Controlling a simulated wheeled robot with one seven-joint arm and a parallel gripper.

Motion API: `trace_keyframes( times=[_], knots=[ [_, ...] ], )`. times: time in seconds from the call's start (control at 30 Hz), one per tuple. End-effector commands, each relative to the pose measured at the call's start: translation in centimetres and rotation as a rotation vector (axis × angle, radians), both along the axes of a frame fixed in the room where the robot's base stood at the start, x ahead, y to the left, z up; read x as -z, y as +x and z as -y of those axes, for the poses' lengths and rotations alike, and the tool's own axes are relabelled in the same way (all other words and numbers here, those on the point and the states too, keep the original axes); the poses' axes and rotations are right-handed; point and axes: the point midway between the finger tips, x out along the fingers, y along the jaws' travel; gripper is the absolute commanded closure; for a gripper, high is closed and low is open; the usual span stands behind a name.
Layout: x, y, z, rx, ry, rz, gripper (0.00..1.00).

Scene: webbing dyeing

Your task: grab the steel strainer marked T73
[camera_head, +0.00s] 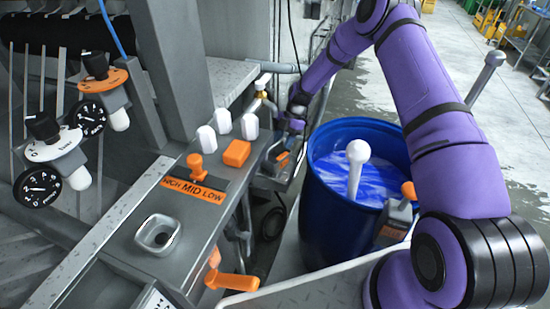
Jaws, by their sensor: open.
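I can make out no mark T73 and cannot identify a steel strainer for sure. A small square steel cup or recess (158,235) sits on the grey console at lower left; I cannot tell whether it is a strainer. My purple arm arches from the lower right over the blue drum, and its wrist comes down behind the console. My gripper (277,160) is small, dark and partly hidden there, left of the drum. Its fingers do not show clearly, and I see nothing held in it.
The blue drum (318,222) holds blue liquid and a white-knobbed rod (356,165). The console carries white and orange knobs, an orange MID LOW label (192,190) and an orange lever (232,281). Gauges (38,185) stand at left. Wet open floor lies beyond the drum.

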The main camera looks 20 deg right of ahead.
Motion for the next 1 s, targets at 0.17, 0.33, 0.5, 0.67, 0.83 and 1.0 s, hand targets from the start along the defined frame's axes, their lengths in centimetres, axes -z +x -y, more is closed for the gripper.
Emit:
trace_keyframes(
  times=[0.17,0.33,0.5,0.67,0.83,1.0],
  knots=[
    [-0.1,-0.6,-1.0,-0.001,0.0,0.0,0.58],
    [-0.1,-1.9,-3.1,-0.002,-0.001,-0.001,0.58],
    [0.7,-2.9,-4.7,-0.001,-0.002,-0.003,0.58],
    [1.0,-2.9,-4.8,0.001,-0.001,0.0,0.58],
    [1.0,-2.9,-4.8,0.0,-0.001,0.001,0.74],
    [1.0,-2.9,-4.8,0.0,-0.001,0.001,1.0]
  ],
)
